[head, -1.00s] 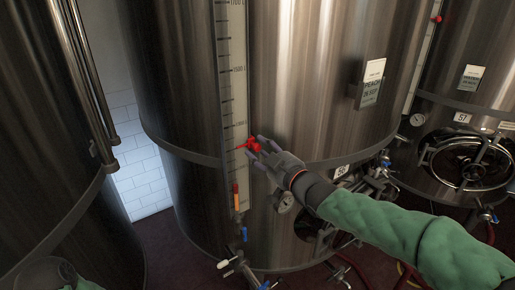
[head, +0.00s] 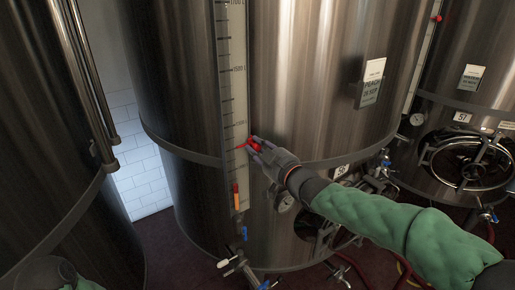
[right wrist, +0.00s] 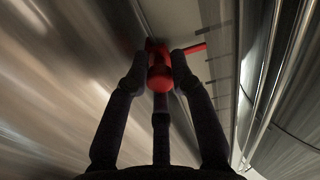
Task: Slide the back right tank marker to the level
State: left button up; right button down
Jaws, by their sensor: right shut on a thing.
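The red marker (head: 242,146) sits on the pale scale strip (head: 238,85) of the middle tank (head: 305,80), its pointer reaching left across the marks. My right gripper (head: 256,146) comes from the right and is shut on the marker's red knob. In the right wrist view the knob (right wrist: 160,76) is between the dark fingers, and the red pointer (right wrist: 195,48) sticks out to the right. Below the marker, the strip shows an orange column (head: 236,198) with a red upper part. The marker stands above this column's top. My left gripper is not in view.
Another tank (head: 475,60) at the right has its own red marker (head: 437,18) high up. A label box (head: 370,88) sticks out from the middle tank. Valves (head: 242,262) and hoses are low down. A dark tank (head: 40,130) with pipes stands at left.

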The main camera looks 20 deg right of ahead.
notch_tip(320, 180, down, 16)
jog(key=b, duration=1.4)
jog(key=c, duration=1.1)
grip_release()
jog(key=shift+r, duration=0.1)
jog(key=shift+o, duration=0.2)
jog(key=v, duration=1.2)
